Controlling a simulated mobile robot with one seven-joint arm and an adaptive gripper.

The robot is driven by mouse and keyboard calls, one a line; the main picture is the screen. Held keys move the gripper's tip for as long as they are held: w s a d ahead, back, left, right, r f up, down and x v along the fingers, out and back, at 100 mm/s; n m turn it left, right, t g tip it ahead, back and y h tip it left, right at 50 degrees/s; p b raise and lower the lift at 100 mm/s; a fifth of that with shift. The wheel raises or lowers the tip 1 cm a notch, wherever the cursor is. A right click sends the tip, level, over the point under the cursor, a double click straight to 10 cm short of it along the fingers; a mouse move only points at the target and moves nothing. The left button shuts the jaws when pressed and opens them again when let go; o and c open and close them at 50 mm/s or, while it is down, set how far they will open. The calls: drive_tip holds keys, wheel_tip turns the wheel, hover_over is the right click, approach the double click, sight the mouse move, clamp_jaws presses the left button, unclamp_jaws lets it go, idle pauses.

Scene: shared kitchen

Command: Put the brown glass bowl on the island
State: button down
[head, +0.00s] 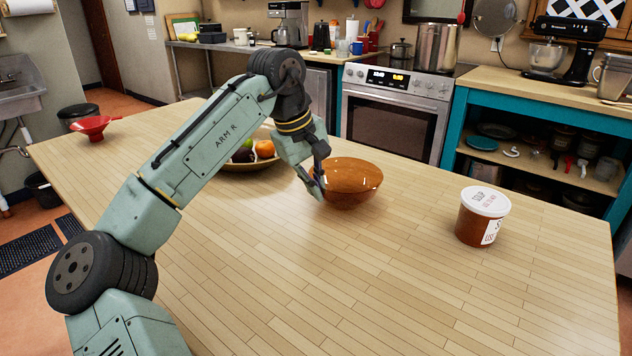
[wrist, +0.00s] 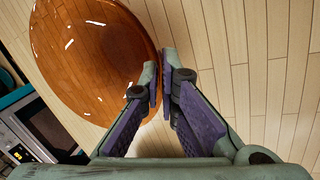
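The brown glass bowl (head: 352,180) is upright at the middle of the wooden island top (head: 300,285). It appears to rest on the wood; I cannot see a gap under it. My gripper (head: 318,184) is at the bowl's left rim. In the wrist view the bowl (wrist: 90,60) fills the upper left. There my gripper (wrist: 159,85) has its fingertips close together with the bowl's rim between them, one finger on the inner side and one outside. It looks shut on the rim. The bowl's lower part is partly hidden by the fingers.
A lidded soup tub (head: 483,217) stands right of the bowl. A fruit bowl (head: 240,164) is behind my arm, close to the left. A red funnel-like dish (head: 92,126) is at the far left corner. A stove (head: 393,115) stands behind.

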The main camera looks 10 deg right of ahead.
drive_tip(key=c, duration=2.3)
unclamp_jaws()
drive_tip(key=shift+f, duration=0.2)
drive_tip(key=o, duration=0.5)
drive_tip(key=v, duration=1.2)
drive_tip(key=shift+r, duration=0.25)
